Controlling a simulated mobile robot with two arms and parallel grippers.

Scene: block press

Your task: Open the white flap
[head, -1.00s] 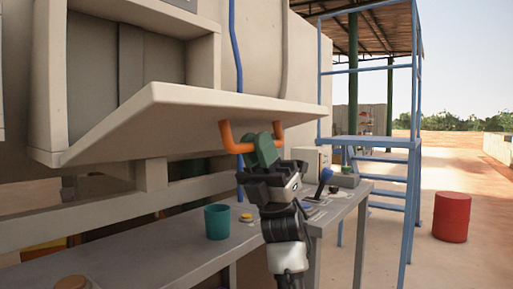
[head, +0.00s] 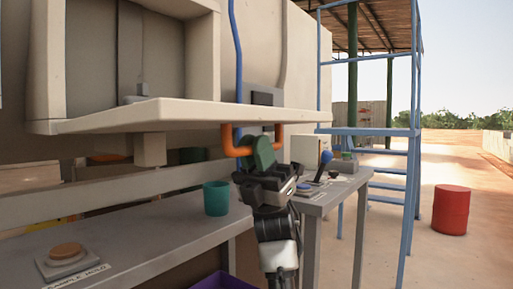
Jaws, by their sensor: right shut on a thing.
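The white flap (head: 190,112) stands out from the machine wall, about level, and its upper face shows as a thin strip. An orange handle (head: 232,146) hangs from its underside near the front edge. My right gripper (head: 264,158) is below the flap at the handle and is shut on its middle bar, which the gripper mostly hides. The open recess (head: 160,50) behind the flap shows, with a small grey piece at its bottom. My left gripper is not in view.
A grey bench (head: 150,228) runs below, with a teal cup (head: 216,199) and a mould (head: 67,258) at front left. A purple bin (head: 222,281) is at the bottom edge. A blue scaffold (head: 412,190) and red drum (head: 451,210) stand right.

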